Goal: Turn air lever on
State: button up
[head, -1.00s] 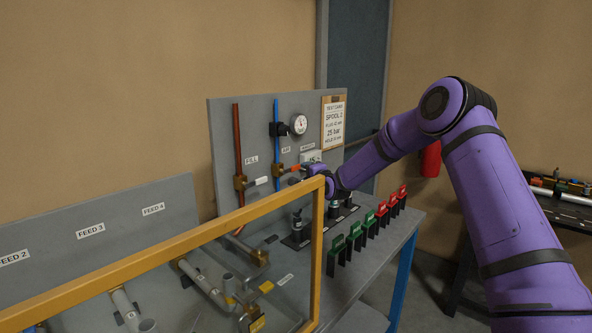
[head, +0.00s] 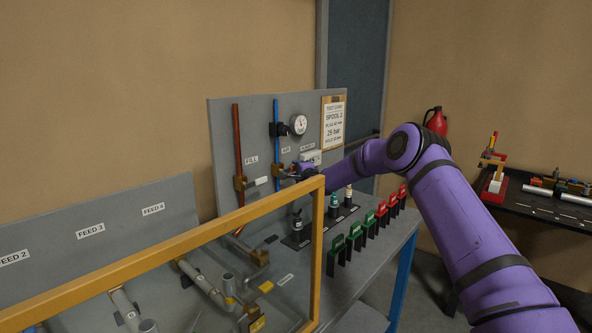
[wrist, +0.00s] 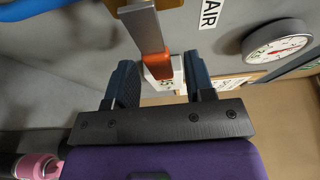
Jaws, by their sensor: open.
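My gripper (wrist: 162,78) is open, with one dark finger on each side of the lever's orange end. I cannot tell whether either finger touches it. In the head view my gripper (head: 294,171) is at the upright panel (head: 225,135), by the brass air valve (head: 277,171) on the blue pipe (head: 276,115). There it hides most of the lever.
The fill lever (head: 259,181) is close on the left, on the copper pipe (head: 238,140). A gauge (head: 299,124) is above. A yellow-framed clear guard (head: 318,240) stands in front. Red and green tags (head: 370,221) line the bench.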

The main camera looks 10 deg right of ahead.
jog(key=shift+w+a, duration=0.15)
jog(key=shift+w, duration=0.55)
grip_shut()
